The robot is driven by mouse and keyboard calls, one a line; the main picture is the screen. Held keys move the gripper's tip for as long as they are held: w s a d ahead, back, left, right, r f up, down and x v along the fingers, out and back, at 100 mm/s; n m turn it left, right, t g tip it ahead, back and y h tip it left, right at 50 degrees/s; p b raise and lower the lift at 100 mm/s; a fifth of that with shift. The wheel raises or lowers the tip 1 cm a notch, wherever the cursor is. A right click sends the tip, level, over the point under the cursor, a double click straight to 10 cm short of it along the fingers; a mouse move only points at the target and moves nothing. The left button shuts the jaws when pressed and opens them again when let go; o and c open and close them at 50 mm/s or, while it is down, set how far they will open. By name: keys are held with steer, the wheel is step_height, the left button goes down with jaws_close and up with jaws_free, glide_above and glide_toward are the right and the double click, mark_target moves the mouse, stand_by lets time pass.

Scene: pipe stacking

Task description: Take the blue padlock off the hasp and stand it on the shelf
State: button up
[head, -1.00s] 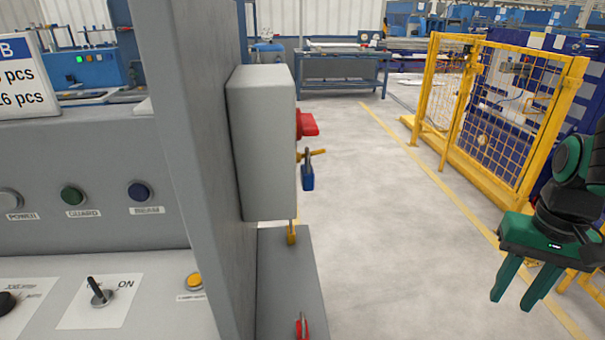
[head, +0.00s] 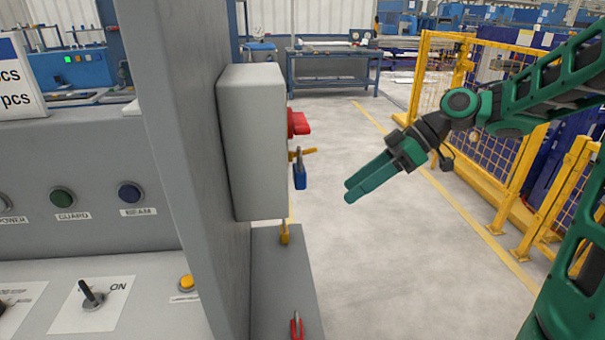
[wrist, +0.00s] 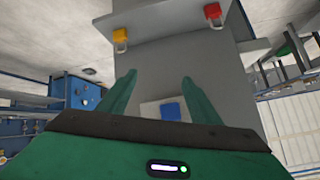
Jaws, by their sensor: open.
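The blue padlock (head: 300,176) hangs by its shackle from the yellow hasp (head: 303,154) on the right side of a grey box. In the wrist view the blue padlock (wrist: 171,111) shows between my fingers, toward the right one. My gripper (head: 349,190) is open and empty, to the right of the padlock and apart from it. Its fingers (wrist: 159,79) point toward the padlock in the wrist view. The grey shelf (head: 275,275) juts out below the box.
A yellow padlock (head: 285,234) and a red padlock (head: 296,327) stand on the shelf. A red switch handle (head: 298,123) sits just above the hasp. The grey post (head: 185,170) stands left of the box. Open floor lies right of the shelf; a yellow mesh fence (head: 480,120) stands beyond.

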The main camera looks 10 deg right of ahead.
mark_target(299, 167)
step_height(299, 167, up, 7)
steer(key=a+n+y, duration=0.2)
steer(key=n+y, duration=0.2)
steer(key=n, duration=0.1)
steer(key=x, duration=0.9)
steer(key=shift+a+g, duration=0.3)
steer(key=c, duration=1.2)
